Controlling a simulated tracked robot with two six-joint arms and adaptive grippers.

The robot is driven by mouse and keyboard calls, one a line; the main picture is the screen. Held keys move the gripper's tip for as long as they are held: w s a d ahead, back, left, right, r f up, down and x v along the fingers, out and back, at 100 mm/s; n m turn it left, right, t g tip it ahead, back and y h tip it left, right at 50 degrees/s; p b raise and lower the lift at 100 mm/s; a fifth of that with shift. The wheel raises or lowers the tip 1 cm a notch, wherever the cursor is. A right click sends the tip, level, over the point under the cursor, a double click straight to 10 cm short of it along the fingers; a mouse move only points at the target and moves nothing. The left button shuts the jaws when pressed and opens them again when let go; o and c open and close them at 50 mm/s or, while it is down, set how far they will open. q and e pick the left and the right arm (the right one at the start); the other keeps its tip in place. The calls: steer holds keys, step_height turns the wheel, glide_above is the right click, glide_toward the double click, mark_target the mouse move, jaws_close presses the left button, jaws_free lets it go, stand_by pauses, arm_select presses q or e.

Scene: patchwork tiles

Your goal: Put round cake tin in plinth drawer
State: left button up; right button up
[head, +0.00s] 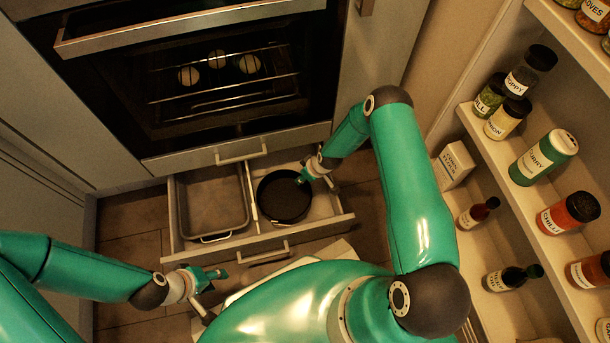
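The plinth drawer (300,232) is pulled out below the oven. The round cake tin (282,197), dark and shallow, is in its right compartment and looks flat. My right gripper (314,180) is at the tin's upper right edge. Its fingers look spread, one over the rim and one to the right of it; the exact contact is too small to tell. My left gripper (212,293) is open and empty, in front of the drawer's lower left corner.
A grey rectangular roasting tin (212,203) fills the drawer's left compartment, beside a divider. The oven (220,80) stands above. Shelves (500,150) with jars and bottles stand at the right. Tiled floor (130,232) is clear at the left.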

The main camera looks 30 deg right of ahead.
steer(key=p+v, duration=0.4)
steer(key=v, duration=0.6)
steer(key=s+a+r+m+g, duration=0.1)
steer(key=s+a+r+m, duration=0.2)
steer(key=s+a+r, duration=0.2)
steer(key=s+a+r+m+g+y, duration=0.1)
steer(key=s+a+r+m+g, duration=0.1)
steer(key=s+a+r, duration=0.3)
steer(key=s+a+m, duration=0.1)
steer(key=s+a, duration=0.3)
steer(key=s, duration=0.4)
steer(key=shift+a+r+y, duration=0.2)
steer(key=shift+a+y, duration=0.1)
